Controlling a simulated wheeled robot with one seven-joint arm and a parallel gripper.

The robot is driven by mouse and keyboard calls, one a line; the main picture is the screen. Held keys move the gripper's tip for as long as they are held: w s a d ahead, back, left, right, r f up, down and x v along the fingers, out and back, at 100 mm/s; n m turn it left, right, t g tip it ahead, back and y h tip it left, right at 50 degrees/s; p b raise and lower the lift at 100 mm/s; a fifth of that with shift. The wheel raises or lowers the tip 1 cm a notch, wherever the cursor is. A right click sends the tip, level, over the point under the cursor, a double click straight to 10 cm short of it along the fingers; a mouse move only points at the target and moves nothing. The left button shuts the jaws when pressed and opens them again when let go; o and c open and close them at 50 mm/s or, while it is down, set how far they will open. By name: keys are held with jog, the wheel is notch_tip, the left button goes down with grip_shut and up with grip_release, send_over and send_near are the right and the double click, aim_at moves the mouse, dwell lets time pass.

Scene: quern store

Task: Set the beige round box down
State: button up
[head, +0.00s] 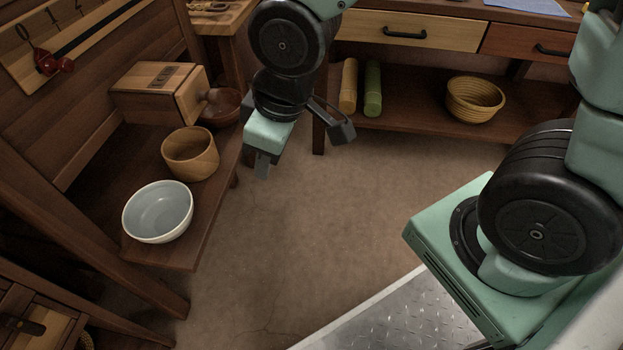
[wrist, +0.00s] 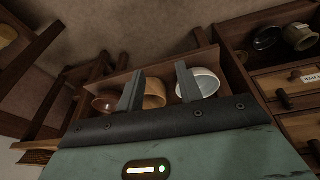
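The beige round box (head: 188,161) stands upright and open-topped on the low wooden shelf at the left, between a pale bowl and a brown bowl. In the wrist view the box (wrist: 154,94) shows beyond and between my fingers, partly hidden by one of them. My gripper (head: 303,148) hangs over the floor to the right of the shelf, apart from the box. In the wrist view my gripper (wrist: 160,85) has its two fingers spread, with nothing held between them.
On the same shelf (head: 185,245) are the white-rimmed pale blue bowl (head: 158,212), the brown bowl (head: 222,106) and a wooden labelled box (head: 160,93). A low shelf at the back holds a woven basket (head: 474,99) and two rolls. The floor (head: 330,205) between is clear.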

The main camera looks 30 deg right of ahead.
jog(key=s+d+r+m+g+h, duration=0.1)
jog(key=s+r+g, duration=0.1)
jog(key=s, duration=0.8)
jog(key=shift+s+r+g, duration=0.3)
jog(key=shift+s+r, duration=0.1)
jog(key=shift+r, duration=0.25)
jog(key=shift+d, duration=0.1)
notch_tip(320, 180, up, 37)
jog(key=p, duration=3.7)
